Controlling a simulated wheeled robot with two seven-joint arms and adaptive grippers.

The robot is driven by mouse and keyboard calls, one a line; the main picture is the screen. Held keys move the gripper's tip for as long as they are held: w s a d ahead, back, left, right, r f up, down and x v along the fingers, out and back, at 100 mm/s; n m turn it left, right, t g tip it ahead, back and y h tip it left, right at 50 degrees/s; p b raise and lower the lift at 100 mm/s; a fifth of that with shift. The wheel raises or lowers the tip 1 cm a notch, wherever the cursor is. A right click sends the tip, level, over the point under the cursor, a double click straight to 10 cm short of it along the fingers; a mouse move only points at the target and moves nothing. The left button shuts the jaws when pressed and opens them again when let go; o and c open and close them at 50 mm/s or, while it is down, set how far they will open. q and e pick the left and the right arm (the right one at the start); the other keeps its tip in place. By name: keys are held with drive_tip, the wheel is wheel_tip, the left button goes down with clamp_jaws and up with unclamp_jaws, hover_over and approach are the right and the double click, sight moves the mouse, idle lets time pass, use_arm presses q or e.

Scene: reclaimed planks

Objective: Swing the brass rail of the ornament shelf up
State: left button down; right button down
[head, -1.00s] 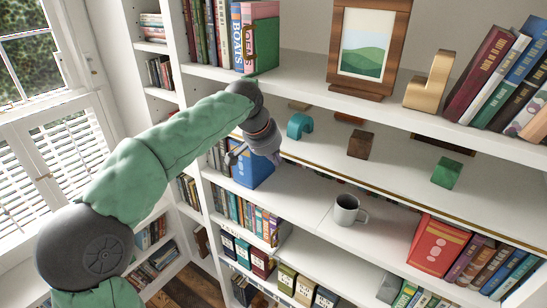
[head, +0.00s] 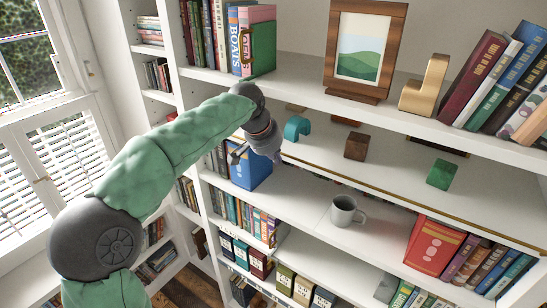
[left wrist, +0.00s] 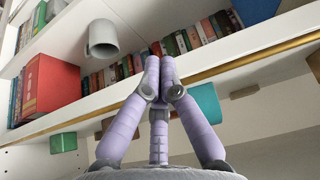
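The brass rail (head: 400,198) runs low along the front edge of the white ornament shelf (head: 398,174). It also crosses the left wrist view (left wrist: 240,64) on a slant. My left gripper (head: 275,157) is at the shelf's left end, by the rail's left part. In the left wrist view its lilac fingers (left wrist: 160,72) are together, with nothing seen between them. They pass in front of the rail and hide a short stretch of it. I cannot tell whether they touch it. My right gripper is not in view.
On the ornament shelf stand a teal arch (head: 297,127), a brown cube (head: 356,146) and a green cube (head: 442,174). The shelf below holds a grey mug (head: 344,210), a blue book (head: 250,172) and a red book (head: 435,245). A framed picture (head: 362,50) stands above.

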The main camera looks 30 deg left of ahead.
use_arm(q)
drive_tip(key=shift+w, duration=0.35)
drive_tip(key=shift+w+d+p, duration=0.1)
drive_tip(key=shift+w+p, duration=0.6)
drive_tip(key=shift+w, duration=0.2)
idle(0.3)
drive_tip(key=s+b, duration=0.2)
drive_tip(key=s, duration=0.2)
drive_tip(key=shift+s, duration=0.3)
idle(0.3)
drive_tip(key=shift+a, duration=0.2)
drive_tip(key=shift+f, duration=0.1)
